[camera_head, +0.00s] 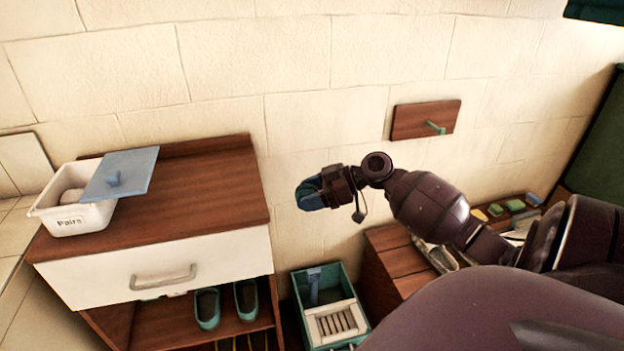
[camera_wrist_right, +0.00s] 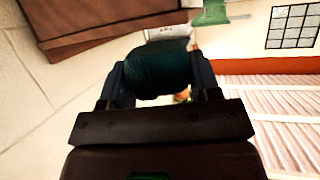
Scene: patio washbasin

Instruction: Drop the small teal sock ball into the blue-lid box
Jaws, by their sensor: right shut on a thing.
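The small teal sock ball (camera_wrist_right: 158,70) is held between the fingers of my right gripper (camera_wrist_right: 160,88) in the right wrist view. In the head view the right gripper (camera_head: 312,193) holds it in the air in front of the wall, right of the cabinet. The blue-lid box is a white bin (camera_head: 72,219) labelled "Pairs" on the cabinet's left end. Its blue lid (camera_head: 125,172) lies askew over the right part, leaving the left part open. A pale rounded thing (camera_head: 72,196) shows inside. The sock ball is well right of the box. My left gripper is not in view.
The wooden cabinet top (camera_head: 205,195) is bare right of the box. Below are a white drawer (camera_head: 165,268) and teal shoes (camera_head: 207,308) on a shelf. A green crate (camera_head: 297,285) stands below my right gripper. A peg board (camera_head: 425,119) hangs on the wall.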

